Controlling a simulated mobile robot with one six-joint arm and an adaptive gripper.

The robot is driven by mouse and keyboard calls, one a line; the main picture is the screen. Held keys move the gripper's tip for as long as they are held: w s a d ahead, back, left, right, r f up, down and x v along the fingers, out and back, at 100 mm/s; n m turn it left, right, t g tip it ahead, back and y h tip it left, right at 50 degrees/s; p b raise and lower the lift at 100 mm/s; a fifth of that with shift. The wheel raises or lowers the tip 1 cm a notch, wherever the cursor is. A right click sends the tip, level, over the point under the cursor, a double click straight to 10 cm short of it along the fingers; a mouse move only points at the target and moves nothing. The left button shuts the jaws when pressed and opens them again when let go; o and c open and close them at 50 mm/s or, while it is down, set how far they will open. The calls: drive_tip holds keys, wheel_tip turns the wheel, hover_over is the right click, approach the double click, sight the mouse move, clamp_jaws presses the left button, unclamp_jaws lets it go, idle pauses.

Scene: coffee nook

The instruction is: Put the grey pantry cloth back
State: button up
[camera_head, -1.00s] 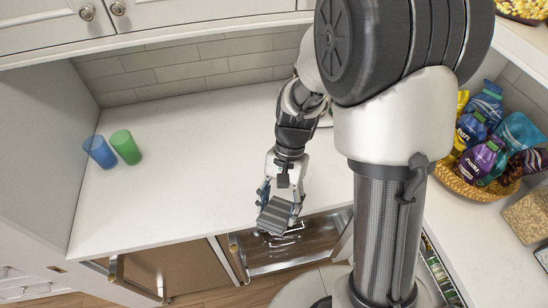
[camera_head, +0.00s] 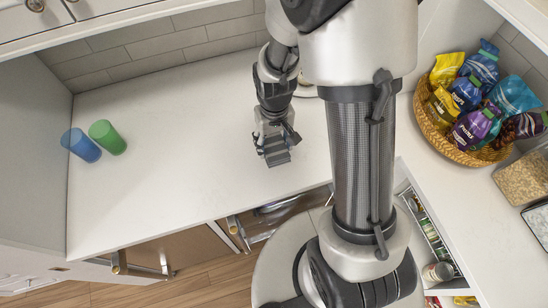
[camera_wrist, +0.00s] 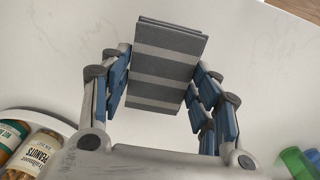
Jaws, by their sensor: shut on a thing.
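The grey pantry cloth (camera_wrist: 165,65) is a folded, striped bundle in grey and lighter grey. My gripper (camera_wrist: 163,90) is shut on it, with blue-padded fingers on both sides in the wrist view. In the head view my gripper (camera_head: 273,140) holds the cloth (camera_head: 277,158) over the white counter (camera_head: 170,180), back from its front edge. I cannot tell whether the cloth touches the counter.
A blue cup (camera_head: 80,145) and a green cup (camera_head: 107,137) stand at the counter's left. A partly hidden drawer (camera_head: 275,208) is open below the front edge. A basket (camera_head: 435,135) of snack bags stands at right, above another open drawer (camera_head: 430,240) with jars. The middle counter is clear.

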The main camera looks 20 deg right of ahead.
sight(274, 145)
wheel_tip(274, 145, down, 8)
drive_tip(key=shift+f+b, duration=0.2)
drive_tip(key=shift+b, duration=0.55)
drive_tip(key=shift+c, duration=0.3)
drive_tip(key=o, duration=1)
wheel_tip(274, 145, up, 12)
drive_tip(key=p, duration=0.2)
drive_tip(key=shift+r+p, duration=0.15)
drive_tip(key=shift+p, duration=0.2)
drive_tip(key=s+r+t, duration=0.2)
drive_tip(key=s+r, duration=0.5)
drive_tip(key=r, duration=0.4)
drive_tip(key=s+r+t, duration=0.2)
drive_tip(key=s+r, duration=0.6)
drive_tip(key=r, duration=0.3)
drive_tip(key=shift+r+t, duration=0.15)
drive_tip(key=shift+t, duration=0.15)
